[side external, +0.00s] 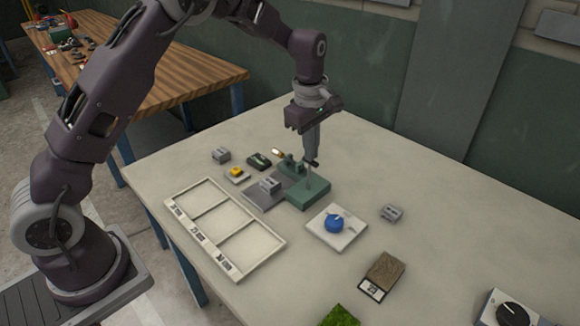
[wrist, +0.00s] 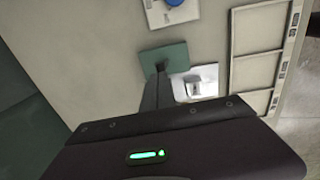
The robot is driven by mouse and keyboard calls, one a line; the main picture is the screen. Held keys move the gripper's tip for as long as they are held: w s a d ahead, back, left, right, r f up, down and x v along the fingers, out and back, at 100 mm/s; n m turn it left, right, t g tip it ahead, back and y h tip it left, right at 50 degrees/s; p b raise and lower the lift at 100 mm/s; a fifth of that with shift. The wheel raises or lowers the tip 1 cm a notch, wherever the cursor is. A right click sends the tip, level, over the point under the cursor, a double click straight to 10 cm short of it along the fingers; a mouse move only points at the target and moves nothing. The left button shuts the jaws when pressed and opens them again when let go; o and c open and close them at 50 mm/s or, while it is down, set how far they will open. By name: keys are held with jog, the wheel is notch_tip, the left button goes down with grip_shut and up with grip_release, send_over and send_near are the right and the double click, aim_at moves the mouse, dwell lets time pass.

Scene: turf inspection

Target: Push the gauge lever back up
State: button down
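The gauge has a green base (side external: 307,192) on the table, with a thin post rising from it and a grey plate (side external: 262,198) beside it carrying a small metal block (side external: 269,186). A lever with an orange-tan tip (side external: 278,153) sticks out to the left behind the post. My gripper (side external: 312,158) points down just above the gauge, its fingers together with nothing visible between them. I cannot tell whether they touch the gauge. In the wrist view the green base (wrist: 166,57) shows beyond the dark fingers (wrist: 150,97); the lever is not clear there.
A white three-part tray (side external: 225,228) lies left of the gauge. A blue knob (side external: 334,223) on a white plate is in front. Metal blocks (side external: 391,212), a yellow piece (side external: 236,172) and a black item (side external: 259,161) lie around.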

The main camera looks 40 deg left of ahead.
jog(key=shift+w+f, duration=0.25)
jog(key=shift+w, duration=0.75)
jog(key=shift+w+f, duration=0.2)
jog(key=shift+w, duration=0.9)
jog(key=shift+r, duration=0.1)
